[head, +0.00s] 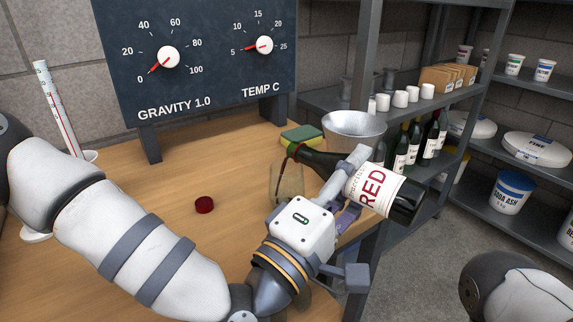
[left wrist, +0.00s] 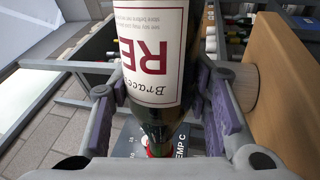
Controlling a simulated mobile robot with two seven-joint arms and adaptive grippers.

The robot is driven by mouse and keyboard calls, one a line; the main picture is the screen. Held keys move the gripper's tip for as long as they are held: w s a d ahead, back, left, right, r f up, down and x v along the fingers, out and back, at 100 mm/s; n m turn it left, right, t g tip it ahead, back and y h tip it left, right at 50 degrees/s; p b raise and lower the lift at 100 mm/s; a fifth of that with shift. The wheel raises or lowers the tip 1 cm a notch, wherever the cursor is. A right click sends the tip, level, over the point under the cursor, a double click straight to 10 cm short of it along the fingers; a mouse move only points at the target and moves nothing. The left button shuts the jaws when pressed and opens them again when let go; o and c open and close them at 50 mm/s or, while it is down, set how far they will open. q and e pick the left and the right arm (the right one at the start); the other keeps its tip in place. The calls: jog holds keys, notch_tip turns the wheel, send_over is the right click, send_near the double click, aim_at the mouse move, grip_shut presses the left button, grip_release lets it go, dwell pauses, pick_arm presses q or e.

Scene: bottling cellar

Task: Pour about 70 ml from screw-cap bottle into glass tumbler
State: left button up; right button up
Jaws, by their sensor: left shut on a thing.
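The screw-cap bottle (head: 408,203), dark glass with a white label reading RED, is held tilted, its neck pointing left and its base right. My left gripper (head: 345,190) is shut around its body. In the left wrist view the bottle (left wrist: 150,50) sits between the two fingers of the left gripper (left wrist: 160,115). A thin dark red stream runs from the mouth down into the glass tumbler (head: 291,187), which stands on the table below. The tumbler is partly hidden by my gripper, and its liquid level is unclear. My right gripper is not in view.
A red cap (head: 204,205) lies on the wooden table (head: 150,245). A sponge (head: 301,135) and a metal bowl (head: 350,124) are behind the bottle. A gauge board (head: 205,85) stands at the back, a hydrometer tube (head: 60,115) at left. Shelves with several bottles are at right.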

aim_at(359, 201)
pick_arm(q)
jog(key=shift+s+d+r, duration=0.2)
jog(key=shift+d, duration=0.05)
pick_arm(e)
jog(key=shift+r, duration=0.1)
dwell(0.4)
pick_arm(q)
jog(key=shift+r+n, duration=0.25)
jog(key=shift+n, duration=0.35)
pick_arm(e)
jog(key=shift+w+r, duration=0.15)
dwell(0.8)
pick_arm(q)
jog(key=f+m+b, duration=0.1)
jog(key=f+m, duration=0.1)
jog(key=f+m+g+h, duration=0.1)
jog(key=f+m, duration=0.1)
jog(key=m, duration=0.1)
jog(key=shift+s+d+f+m+b, duration=0.2)
jog(key=shift+m+b, duration=0.1)
jog(key=shift+b, duration=0.1)
jog(key=shift+w+a+f+m+g, duration=0.15)
jog(key=shift+f+m, duration=0.1)
jog(key=shift+m, duration=0.2)
jog(key=shift+w+a+f+m+g, duration=0.15)
jog(key=shift+f+m, duration=0.1)
jog(key=shift+m, duration=0.2)
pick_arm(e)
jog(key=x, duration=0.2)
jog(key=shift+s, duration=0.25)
